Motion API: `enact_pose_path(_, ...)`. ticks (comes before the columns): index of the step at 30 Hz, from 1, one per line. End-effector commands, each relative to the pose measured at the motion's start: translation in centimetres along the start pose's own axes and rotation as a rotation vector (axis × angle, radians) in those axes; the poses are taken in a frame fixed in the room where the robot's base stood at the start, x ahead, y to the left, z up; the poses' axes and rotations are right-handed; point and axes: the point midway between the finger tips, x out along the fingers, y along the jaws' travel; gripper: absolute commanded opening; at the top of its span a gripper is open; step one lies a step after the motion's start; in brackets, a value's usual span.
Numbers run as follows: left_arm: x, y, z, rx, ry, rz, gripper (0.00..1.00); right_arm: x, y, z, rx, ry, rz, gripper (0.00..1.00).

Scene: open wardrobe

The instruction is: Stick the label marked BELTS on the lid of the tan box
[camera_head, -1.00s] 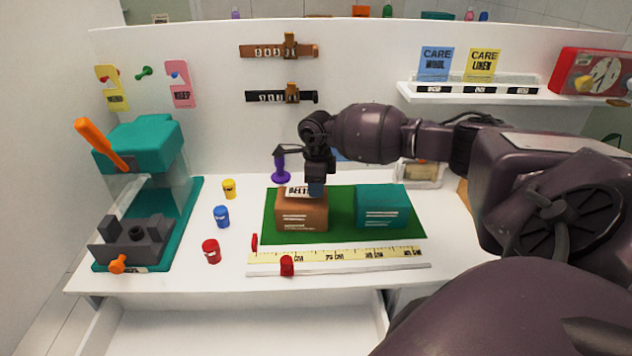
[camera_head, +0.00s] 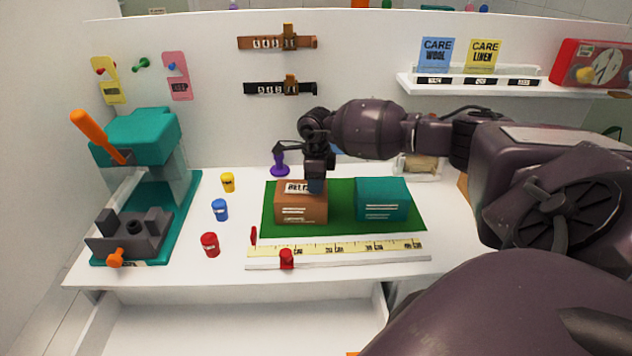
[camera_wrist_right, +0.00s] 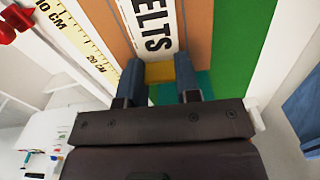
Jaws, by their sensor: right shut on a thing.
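The tan box (camera_head: 301,210) stands on a green mat (camera_head: 338,226) on the white worktop. The white BELTS label (camera_head: 298,187) lies flat at the top of the box, over its lid. The label also shows in the right wrist view (camera_wrist_right: 156,24), with the tan lid behind it. My right gripper (camera_head: 316,187) is shut on the label's near end, just over the box top. In the wrist view its two fingers (camera_wrist_right: 160,80) sit on either side of a yellow piece by the label. Whether the label touches the lid everywhere is hard to tell. My left gripper is not in view.
A teal box (camera_head: 382,200) stands right of the tan box. A yellow ruler strip (camera_head: 340,248) with red sliders runs along the front. A teal press (camera_head: 140,140) and several small pots, one blue (camera_head: 220,210), stand left. My right arm covers the right side.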

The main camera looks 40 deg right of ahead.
Motion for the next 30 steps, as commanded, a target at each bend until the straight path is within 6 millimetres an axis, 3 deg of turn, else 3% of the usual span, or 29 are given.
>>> enact_pose_path(30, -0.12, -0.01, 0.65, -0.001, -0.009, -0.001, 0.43, 0.37, 0.0, 0.01, 0.0, 0.0, 0.0, 0.09)
